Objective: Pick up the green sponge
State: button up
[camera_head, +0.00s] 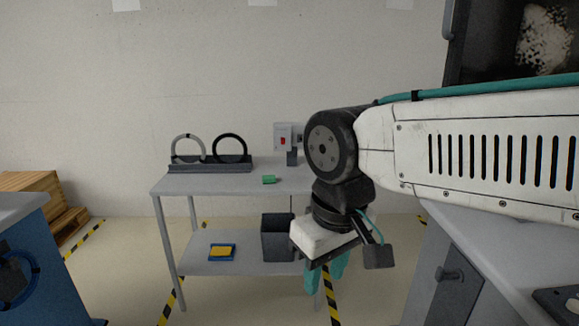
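The green sponge (269,179) is a small green block on the top shelf of the grey two-tier cart (216,184), near its front edge. My gripper (326,277) hangs to the right of and below the sponge, in front of the cart's right side, apart from the sponge. Its teal fingers point down and are partly hidden by the gripper's white body. I cannot tell whether they are open or shut.
A rack with two rings (230,148) and a box with a red switch (283,137) are behind the sponge. A yellow sponge in a blue tray (222,252) and a dark bin (276,239) sit on the lower shelf. A grey counter (500,250) stands at right.

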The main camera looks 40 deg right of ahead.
aim_at(269, 179)
jog(key=z, duration=0.15)
jog(key=i, duration=2.3)
jog(key=u, duration=0.1)
